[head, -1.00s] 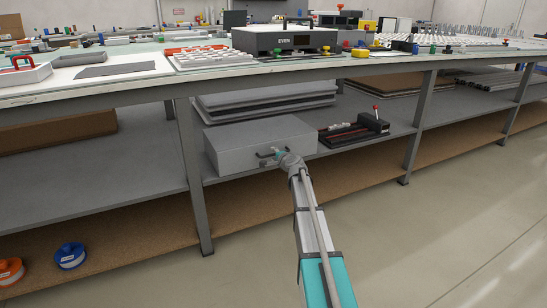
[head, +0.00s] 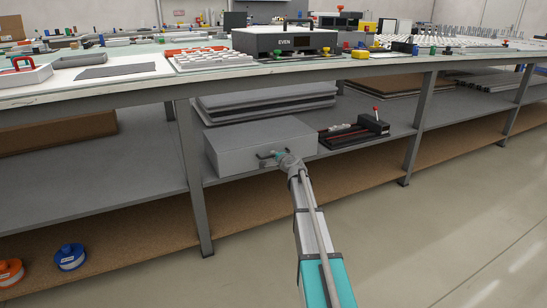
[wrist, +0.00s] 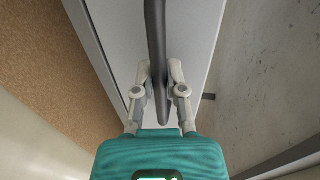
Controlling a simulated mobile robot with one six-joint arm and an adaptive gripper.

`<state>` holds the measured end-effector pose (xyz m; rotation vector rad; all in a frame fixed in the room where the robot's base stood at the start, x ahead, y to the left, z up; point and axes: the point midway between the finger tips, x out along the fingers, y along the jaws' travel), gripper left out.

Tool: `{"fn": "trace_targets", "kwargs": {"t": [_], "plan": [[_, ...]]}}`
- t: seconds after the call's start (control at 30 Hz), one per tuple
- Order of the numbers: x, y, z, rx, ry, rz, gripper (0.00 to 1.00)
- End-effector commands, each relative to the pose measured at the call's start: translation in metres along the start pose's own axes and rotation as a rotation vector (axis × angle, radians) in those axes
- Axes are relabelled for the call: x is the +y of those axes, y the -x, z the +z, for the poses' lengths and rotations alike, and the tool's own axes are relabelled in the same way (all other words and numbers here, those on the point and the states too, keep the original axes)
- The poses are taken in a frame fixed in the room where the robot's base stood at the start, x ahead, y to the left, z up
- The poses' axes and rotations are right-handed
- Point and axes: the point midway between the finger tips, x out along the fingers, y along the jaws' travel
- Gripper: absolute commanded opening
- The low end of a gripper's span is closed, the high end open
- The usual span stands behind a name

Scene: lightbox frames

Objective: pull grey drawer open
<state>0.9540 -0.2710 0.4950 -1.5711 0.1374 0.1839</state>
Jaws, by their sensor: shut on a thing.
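The grey drawer (head: 240,148) is a plain box-shaped unit on the middle shelf under the bench, and it looks shut. Its dark bar handle (head: 263,155) is on the front face. In the wrist view the handle (wrist: 155,30) runs between my fingers, with the pale drawer front (wrist: 190,35) behind it. My gripper (head: 275,156) is at the handle, with a finger on each side of it. In the wrist view my gripper (wrist: 160,78) is shut on the handle. The wrist partly hides the right part of the drawer front.
A black device with a red-tipped lever (head: 362,131) stands right of the drawer on the shelf. Stacked grey sheets (head: 265,98) lie behind it. A bench leg (head: 193,175) stands close on the left. The floor (head: 430,240) in front is clear.

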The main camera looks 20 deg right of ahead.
Motion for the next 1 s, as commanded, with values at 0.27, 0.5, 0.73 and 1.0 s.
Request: {"fn": "trace_targets", "kwargs": {"t": [0.27, 0.5, 0.73, 1.0], "plan": [[0.004, 0.019, 0.001, -0.005, -0.001, 0.002, 0.0], [0.013, 0.063, 0.001, -0.005, -0.001, 0.002, 0.0], [0.025, 0.118, 0.001, -0.003, -0.001, 0.002, 0.0], [0.036, 0.173, 0.0, -0.002, -0.001, 0.002, 0.0]]}}
